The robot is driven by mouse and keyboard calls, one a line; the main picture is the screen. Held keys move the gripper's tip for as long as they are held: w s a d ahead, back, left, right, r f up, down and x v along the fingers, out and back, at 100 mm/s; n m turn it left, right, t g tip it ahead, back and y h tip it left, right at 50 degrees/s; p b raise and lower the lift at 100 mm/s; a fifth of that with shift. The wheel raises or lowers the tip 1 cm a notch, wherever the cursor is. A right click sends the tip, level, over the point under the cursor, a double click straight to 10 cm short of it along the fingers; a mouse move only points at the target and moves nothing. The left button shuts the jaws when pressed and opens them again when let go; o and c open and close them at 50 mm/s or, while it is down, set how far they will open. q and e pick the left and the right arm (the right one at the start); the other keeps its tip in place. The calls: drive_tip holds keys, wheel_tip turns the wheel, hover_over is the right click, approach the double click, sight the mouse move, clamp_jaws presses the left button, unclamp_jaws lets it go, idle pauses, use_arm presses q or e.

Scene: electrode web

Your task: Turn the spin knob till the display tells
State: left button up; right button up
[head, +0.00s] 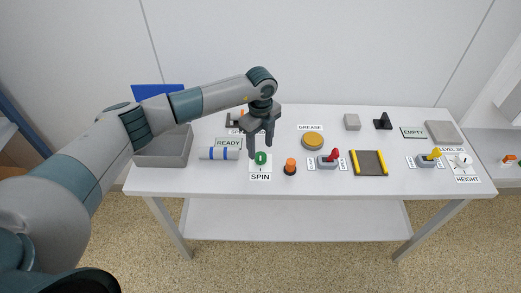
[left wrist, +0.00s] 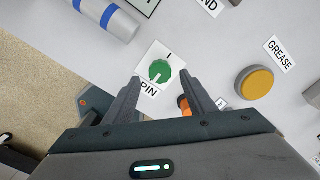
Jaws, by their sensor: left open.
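The spin knob (head: 261,158) is a green round knob on a white plate labelled SPIN, near the front of the table. In the left wrist view the green knob (left wrist: 160,71) shows a white pointer line and lies just beyond the fingertips. My left gripper (head: 260,146) points down above the knob, open and empty; its two fingers also show in the left wrist view (left wrist: 165,92), apart from the knob. A display (head: 228,142) left of the knob reads READY. My right gripper is not in view.
A white cylinder with blue bands (head: 219,154) lies close left. A yellow GREASE button (head: 312,140), a red-lever switch (head: 328,161) and a yellow-edged tray (head: 369,176) are further right. A grey bin (head: 164,159) is at left.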

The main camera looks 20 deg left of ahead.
sight(261, 156)
use_arm(q)
drive_tip(key=shift+f+p, duration=0.4)
drive_tip(key=shift+f, duration=1.7)
drive_tip(key=c, duration=1)
